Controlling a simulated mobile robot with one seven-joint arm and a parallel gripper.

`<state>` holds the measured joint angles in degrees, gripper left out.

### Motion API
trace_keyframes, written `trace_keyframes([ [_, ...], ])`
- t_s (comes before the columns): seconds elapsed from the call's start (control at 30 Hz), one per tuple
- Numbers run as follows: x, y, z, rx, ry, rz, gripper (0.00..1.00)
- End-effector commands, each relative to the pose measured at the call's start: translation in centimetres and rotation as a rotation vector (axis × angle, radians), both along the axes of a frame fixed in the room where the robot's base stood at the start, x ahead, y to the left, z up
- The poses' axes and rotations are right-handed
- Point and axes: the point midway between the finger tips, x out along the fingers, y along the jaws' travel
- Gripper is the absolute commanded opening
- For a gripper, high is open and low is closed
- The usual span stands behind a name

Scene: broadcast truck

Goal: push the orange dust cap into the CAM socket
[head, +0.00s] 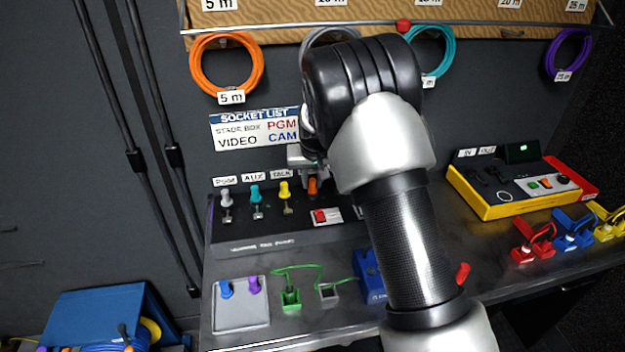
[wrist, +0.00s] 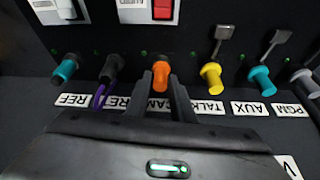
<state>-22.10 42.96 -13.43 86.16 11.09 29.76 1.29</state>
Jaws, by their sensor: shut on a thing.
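The orange dust cap (head: 313,186) is at the sloped socket panel (head: 240,232), right of the yellow plug. In the wrist view the orange cap (wrist: 160,76) stands between the two dark fingers of my gripper (wrist: 161,88), which is shut on it. The cap's far end is at the panel face, in the row of plugs, behind a partly hidden label ending in AM (wrist: 157,104). The socket opening is hidden by the cap, so I cannot tell how deep it sits. In the head view my gripper (head: 309,168) is partly hidden by my arm.
Beside the cap are a yellow plug (wrist: 211,75) at TALK and a dark plug with purple cable (wrist: 111,70). A teal plug (wrist: 64,70) sits at REF, another (wrist: 261,78) at AUX. A grey tray (head: 241,316) holds blue and purple caps.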

Motion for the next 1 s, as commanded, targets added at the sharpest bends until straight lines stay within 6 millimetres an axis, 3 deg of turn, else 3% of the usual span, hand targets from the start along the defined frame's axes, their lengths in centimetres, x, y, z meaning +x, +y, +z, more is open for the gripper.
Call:
trace_keyframes([
  [0.13,0.0,0.0,-0.5,0.0,0.0,0.0,0.11],
  [0.17,0.0,0.0,-0.3,0.0,0.0,0.0,0.26],
  [0.27,0.0,0.0,-0.3,0.0,0.0,0.0,0.43],
  [0.67,-0.2,0.0,0.5,0.001,-0.003,0.0,0.43],
  [0.77,-0.8,0.0,1.9,0.002,-0.004,-0.001,0.43],
  [1.0,-2.9,-0.2,7.3,0.002,-0.005,0.001,0.43],
])
